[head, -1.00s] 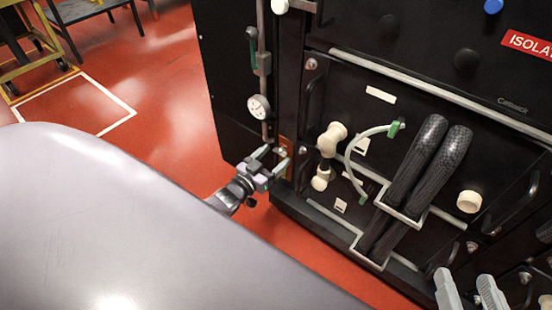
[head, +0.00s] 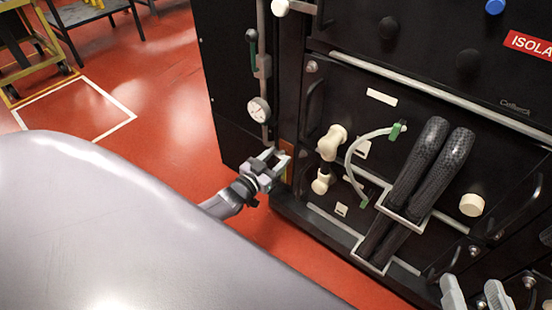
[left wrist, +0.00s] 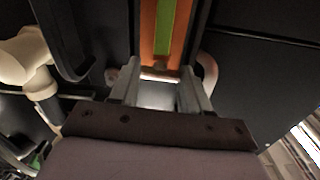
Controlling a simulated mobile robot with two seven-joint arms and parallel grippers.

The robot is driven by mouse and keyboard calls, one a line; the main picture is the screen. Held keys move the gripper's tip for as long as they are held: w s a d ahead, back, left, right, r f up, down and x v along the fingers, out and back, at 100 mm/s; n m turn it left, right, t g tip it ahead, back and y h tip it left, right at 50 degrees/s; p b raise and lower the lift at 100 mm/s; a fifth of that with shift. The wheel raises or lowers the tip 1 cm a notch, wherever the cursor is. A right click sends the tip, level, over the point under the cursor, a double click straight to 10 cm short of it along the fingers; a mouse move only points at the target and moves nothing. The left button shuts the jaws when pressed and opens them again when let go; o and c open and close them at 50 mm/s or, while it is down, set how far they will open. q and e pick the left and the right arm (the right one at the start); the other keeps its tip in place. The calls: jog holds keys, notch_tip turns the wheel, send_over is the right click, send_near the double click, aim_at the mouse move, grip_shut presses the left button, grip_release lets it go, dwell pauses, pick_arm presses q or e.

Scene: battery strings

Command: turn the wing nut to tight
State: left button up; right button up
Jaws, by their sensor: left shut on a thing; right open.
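In the head view my left gripper (head: 275,157) is at the copper-coloured plate (head: 288,150), low on the black cabinet's left edge. In the left wrist view its two fingers (left wrist: 158,90) are closed in around a small pale metal piece, which looks like the wing nut (left wrist: 160,76). It sits at the lower end of the orange plate with a green stripe (left wrist: 166,28). The fingers hide most of the nut, and its exact angle cannot be told. My right gripper (head: 474,290) shows at the lower right, its fingers apart and empty.
Cream pipe fittings (head: 331,142), a clear hose (head: 352,155) and thick black hoses (head: 419,175) stand to the right. A dark handle (left wrist: 64,40) is close beside the left gripper.

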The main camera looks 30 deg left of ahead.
pick_arm(q)
jog(key=m, duration=0.8)
jog(key=shift+m, duration=0.4)
jog(key=m, duration=0.4)
jog(key=shift+m, duration=0.3)
jog(key=m, duration=0.4)
jog(key=shift+m, duration=0.3)
jog(key=m, duration=1.2)
jog(key=shift+m, duration=0.3)
jog(key=m, duration=0.4)
jog(key=shift+m, duration=0.3)
